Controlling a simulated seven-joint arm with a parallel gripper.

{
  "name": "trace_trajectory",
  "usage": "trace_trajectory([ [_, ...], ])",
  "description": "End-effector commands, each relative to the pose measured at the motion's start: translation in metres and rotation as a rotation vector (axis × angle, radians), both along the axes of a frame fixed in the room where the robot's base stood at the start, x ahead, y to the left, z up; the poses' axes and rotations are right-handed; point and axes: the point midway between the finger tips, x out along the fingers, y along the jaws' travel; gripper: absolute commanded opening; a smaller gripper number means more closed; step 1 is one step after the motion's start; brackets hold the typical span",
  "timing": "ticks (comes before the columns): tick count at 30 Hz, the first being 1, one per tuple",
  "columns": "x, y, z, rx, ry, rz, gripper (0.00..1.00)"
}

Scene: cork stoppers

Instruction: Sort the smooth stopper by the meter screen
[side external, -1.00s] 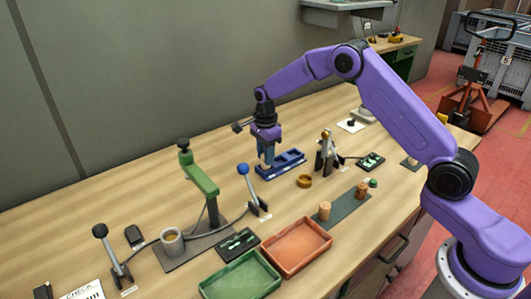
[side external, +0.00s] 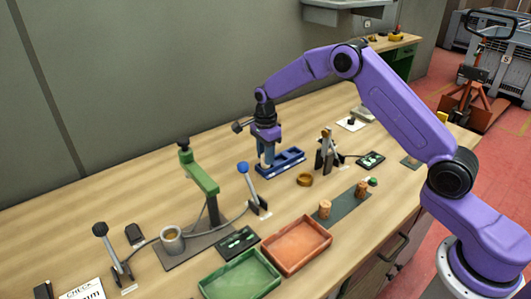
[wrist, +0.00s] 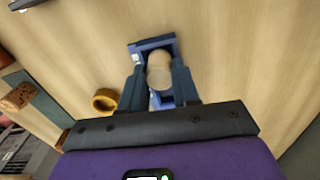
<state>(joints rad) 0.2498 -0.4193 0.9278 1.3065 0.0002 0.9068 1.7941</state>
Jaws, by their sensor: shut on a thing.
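My gripper (side external: 267,164) is over the left part of a blue fixture (side external: 291,162) towards the back of the bench. In the wrist view, my gripper (wrist: 158,76) is shut on a pale, smooth-looking stopper (wrist: 159,68), with one dark finger on each side. The blue fixture (wrist: 153,43) shows around and below the stopper; I cannot tell whether the stopper touches it. Small dark meters with green marks lie at the front (side external: 238,243) and at the right (side external: 370,160); I cannot read them.
Two cork stoppers (side external: 325,208) (side external: 362,189) stand on a dark mat (side external: 344,206). A green tray (side external: 240,276) and an orange tray (side external: 297,246) lie empty in front. A green stand (side external: 203,180), a blue-knobbed lever (side external: 250,185) and a brown ring (side external: 304,180) stand near the gripper.

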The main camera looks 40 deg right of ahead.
Motion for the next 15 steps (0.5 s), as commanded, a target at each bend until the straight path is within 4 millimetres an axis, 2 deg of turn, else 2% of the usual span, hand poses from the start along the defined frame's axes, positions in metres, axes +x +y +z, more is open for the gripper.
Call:
trace_trajectory([
  [15,-0.0003,0.0,-0.0069,0.0,0.001,0.0,0.0],
])
